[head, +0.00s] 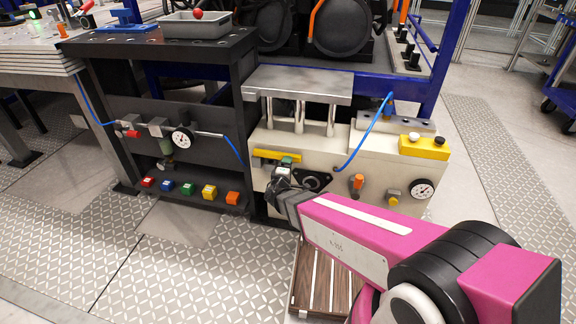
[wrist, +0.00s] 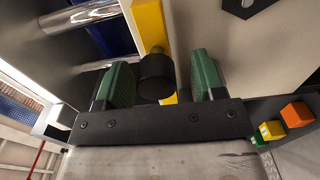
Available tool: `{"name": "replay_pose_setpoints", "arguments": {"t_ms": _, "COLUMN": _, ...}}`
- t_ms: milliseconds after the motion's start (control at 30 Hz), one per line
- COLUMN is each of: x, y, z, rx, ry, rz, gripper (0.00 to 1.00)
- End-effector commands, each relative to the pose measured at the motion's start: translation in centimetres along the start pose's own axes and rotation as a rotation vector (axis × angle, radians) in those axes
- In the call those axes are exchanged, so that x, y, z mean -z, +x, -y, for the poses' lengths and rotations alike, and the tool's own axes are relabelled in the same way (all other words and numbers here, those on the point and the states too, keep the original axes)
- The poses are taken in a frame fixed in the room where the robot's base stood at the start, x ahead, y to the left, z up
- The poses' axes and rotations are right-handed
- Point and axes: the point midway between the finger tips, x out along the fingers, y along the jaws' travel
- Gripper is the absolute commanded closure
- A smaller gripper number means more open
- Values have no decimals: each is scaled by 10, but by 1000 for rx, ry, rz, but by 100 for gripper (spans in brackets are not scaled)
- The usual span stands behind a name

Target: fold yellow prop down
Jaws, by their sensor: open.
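The yellow prop (head: 268,154) is a bar lying about level across the front of the cream drive unit (head: 335,140), below the silver posts. In the wrist view the yellow bar (wrist: 149,24) runs up the picture, with a black cylindrical knob (wrist: 157,76) in front of it. My gripper (head: 284,163) is at the right part of the bar and partly covers it in the head view. In the wrist view my gripper (wrist: 161,80) is open, its green fingers on either side of the knob. The knob looks closer to the left finger; I cannot tell whether they touch.
A grey plate (head: 298,84) on silver posts stands above the prop. A round dark fitting (head: 313,181), an orange-topped knob (head: 357,183) and a gauge (head: 422,189) are to the right. A dark shelf with coloured buttons (head: 187,188) stands left. A wooden pallet (head: 313,283) lies below.

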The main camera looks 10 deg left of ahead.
Motion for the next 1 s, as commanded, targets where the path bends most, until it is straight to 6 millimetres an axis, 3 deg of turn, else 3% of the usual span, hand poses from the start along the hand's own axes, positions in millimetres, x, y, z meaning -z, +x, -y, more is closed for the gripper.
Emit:
{"name": "replay_pose_setpoints", "arguments": {"t_ms": 300, "x": -1, "y": -62, "z": -1, "rx": 2, "ry": -1, "rz": -3, "gripper": 37}}
{"name": "replay_pose_setpoints", "arguments": {"t_ms": 500, "x": 0, "y": -86, "z": 0, "rx": 2, "ry": 1, "rz": -2, "gripper": 37}}
{"name": "replay_pose_setpoints", "arguments": {"t_ms": 1000, "x": 0, "y": -93, "z": 0, "rx": 1, "ry": 1, "rz": 0, "gripper": 37}}
